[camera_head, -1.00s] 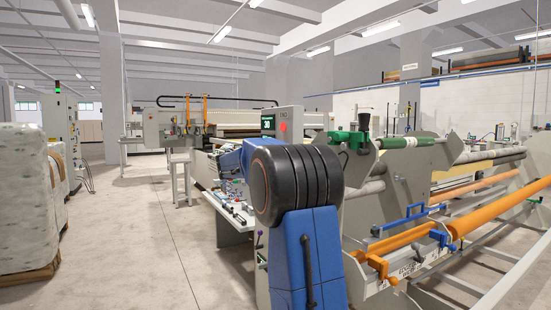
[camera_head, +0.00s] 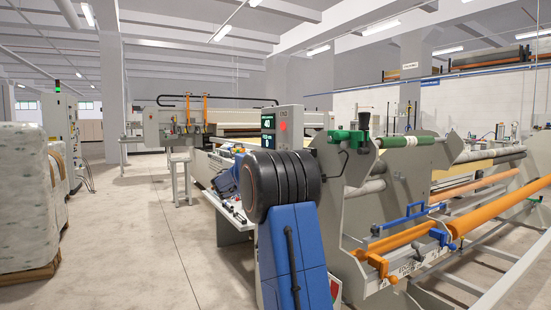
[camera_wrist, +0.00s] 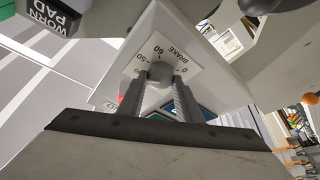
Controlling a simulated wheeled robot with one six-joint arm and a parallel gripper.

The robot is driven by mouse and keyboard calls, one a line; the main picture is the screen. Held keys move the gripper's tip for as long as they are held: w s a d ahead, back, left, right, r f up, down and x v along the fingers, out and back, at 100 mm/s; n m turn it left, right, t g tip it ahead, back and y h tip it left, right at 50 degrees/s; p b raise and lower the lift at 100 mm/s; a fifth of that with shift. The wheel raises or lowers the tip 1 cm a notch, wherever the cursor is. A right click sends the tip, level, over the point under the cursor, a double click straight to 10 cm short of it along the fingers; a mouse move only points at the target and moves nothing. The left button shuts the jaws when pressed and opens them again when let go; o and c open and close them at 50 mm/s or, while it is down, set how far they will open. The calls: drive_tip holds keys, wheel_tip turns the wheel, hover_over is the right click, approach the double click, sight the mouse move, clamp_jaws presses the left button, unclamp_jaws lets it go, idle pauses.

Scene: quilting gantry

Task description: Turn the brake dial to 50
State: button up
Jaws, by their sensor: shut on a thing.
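The brake dial shows in the wrist view as a round grey knob (camera_wrist: 158,76) on a pale plate (camera_wrist: 138,77) marked "BRAKE", with numbers including 0, 50 and 60. My gripper (camera_wrist: 160,86) has a dark finger on each side of the knob and is shut on it. The fingers hide part of the knob and the lower part of the plate, and I cannot read the dial's setting. In the head view my arm hides the gripper and dial. A control box with a lit green screen (camera_head: 268,123) stands behind my arm; its digits are too small to read surely.
A block labelled "WORN PAD" (camera_wrist: 52,18) is at the wrist view's upper left. In the head view, the quilting frame with an orange roller (camera_head: 498,211) fills the right. Wrapped bales (camera_head: 28,195) stand at the left. The floor (camera_head: 140,235) between is clear.

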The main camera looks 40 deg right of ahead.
drive_tip(key=m+g, duration=0.2)
drive_tip(key=m, duration=0.2)
drive_tip(key=m+g, duration=0.2)
drive_tip(key=m, duration=0.2)
drive_tip(key=shift+w+f+m+g, duration=0.1)
drive_tip(key=shift+f+m+g, duration=0.05)
drive_tip(key=shift+m+g, duration=0.15)
drive_tip(key=shift+m, duration=0.4)
drive_tip(key=o, duration=1)
drive_tip(key=shift+o, duration=0.2)
drive_tip(key=v, duration=1.7)
drive_tip(key=shift+w+f, duration=0.15)
